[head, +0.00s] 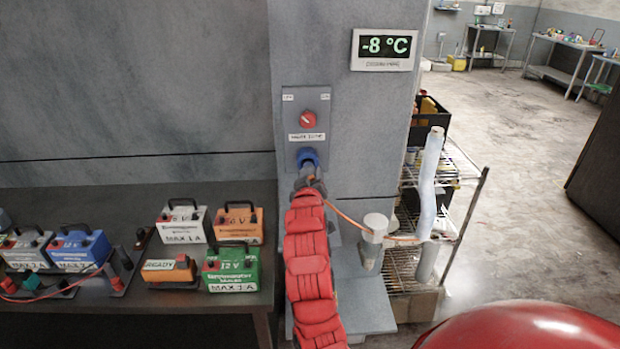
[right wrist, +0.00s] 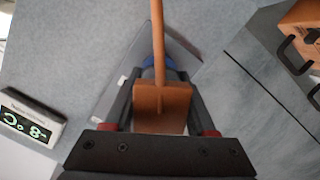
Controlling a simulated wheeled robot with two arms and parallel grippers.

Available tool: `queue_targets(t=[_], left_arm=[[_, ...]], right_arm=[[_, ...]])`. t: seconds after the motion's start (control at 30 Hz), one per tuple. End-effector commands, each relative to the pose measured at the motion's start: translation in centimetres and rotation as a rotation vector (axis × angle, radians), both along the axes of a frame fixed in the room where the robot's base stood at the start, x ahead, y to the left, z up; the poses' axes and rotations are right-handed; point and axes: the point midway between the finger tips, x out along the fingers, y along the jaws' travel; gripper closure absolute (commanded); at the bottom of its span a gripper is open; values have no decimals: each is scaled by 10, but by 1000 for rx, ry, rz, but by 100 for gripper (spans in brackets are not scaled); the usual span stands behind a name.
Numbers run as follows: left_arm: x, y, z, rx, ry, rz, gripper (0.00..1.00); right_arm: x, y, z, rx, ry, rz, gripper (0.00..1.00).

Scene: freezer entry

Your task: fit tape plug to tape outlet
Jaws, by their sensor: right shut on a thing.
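The blue tape outlet (head: 308,157) is on the lower part of a grey panel on the wall pillar, below a red knob. My right gripper (head: 307,180) is right in front of it, at the end of my red arm. In the right wrist view, my right gripper (right wrist: 160,98) is shut on the orange-brown tape plug (right wrist: 161,106), whose cable runs away at the top. A bit of the blue outlet (right wrist: 149,61) shows just beyond the plug. Whether the plug is inside the outlet or just short of it is hidden. My left gripper is not in view.
An orange cable (head: 352,217) runs right to a frosted pipe (head: 429,190) beside a wire shelf (head: 465,200). A dark bench (head: 130,195) at left holds several battery-like boxes. A display (head: 384,49) reads -8 °C.

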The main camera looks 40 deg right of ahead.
Motion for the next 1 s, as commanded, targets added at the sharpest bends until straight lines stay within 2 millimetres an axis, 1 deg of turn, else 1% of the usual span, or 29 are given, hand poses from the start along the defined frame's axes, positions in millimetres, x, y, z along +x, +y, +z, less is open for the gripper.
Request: queue_targets(t=[0.23, 1.0], left_arm=[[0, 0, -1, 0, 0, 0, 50], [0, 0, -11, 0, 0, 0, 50]], right_arm=[[2, -1, 0, 0, 0, 0, 100], [18, -11, 0, 0, -2, -1, 100]])
